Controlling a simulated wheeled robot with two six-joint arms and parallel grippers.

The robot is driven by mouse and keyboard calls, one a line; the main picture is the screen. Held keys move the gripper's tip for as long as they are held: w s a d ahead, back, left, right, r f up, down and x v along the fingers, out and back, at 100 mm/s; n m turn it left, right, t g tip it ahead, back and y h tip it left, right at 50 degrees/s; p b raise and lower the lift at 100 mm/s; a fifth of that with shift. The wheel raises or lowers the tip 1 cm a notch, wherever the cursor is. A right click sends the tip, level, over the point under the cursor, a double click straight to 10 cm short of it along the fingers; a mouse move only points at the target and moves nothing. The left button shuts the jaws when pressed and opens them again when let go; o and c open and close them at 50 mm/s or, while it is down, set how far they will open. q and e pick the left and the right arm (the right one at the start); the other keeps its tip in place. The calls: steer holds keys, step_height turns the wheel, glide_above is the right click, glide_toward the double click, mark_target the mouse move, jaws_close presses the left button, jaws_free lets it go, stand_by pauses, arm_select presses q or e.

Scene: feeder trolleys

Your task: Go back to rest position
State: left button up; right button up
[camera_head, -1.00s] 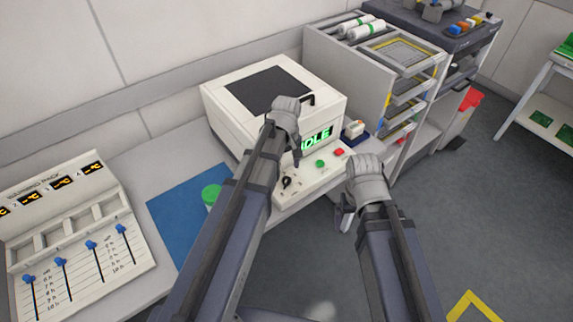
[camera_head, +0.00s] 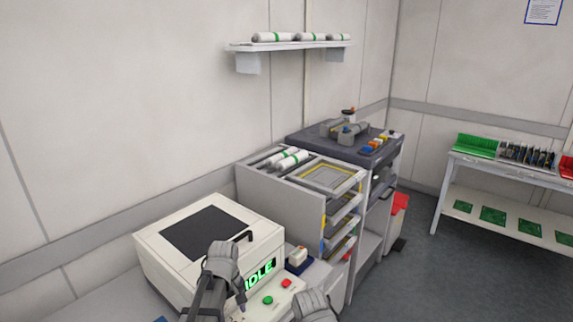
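My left gripper (camera_head: 238,300) is in front of the white machine (camera_head: 160,262) with a dark top panel and a green "IDLE" display (camera_head: 261,273). The gripper's wrist covers part of the machine's front, and its fingers are too small and partly hidden to judge. My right gripper is at the bottom edge, right of the machine's red button (camera_head: 287,283) and green button (camera_head: 268,300). Only its grey wrist shows there; its fingers are out of the picture.
A rack with drawers (camera_head: 280,207) stands right of the machine, with a dark cabinet (camera_head: 310,143) behind it. A wall shelf (camera_head: 290,44) holds white rolls. A white table (camera_head: 500,165) with green boards stands at the right. Grey floor (camera_head: 430,270) is open between.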

arm_select(q)
step_height(320, 180, down, 6)
steer(key=b, duration=0.4)
steer(key=shift+r+b, duration=0.2)
steer(key=shift+b, duration=0.1)
steer(key=shift+r, duration=0.2)
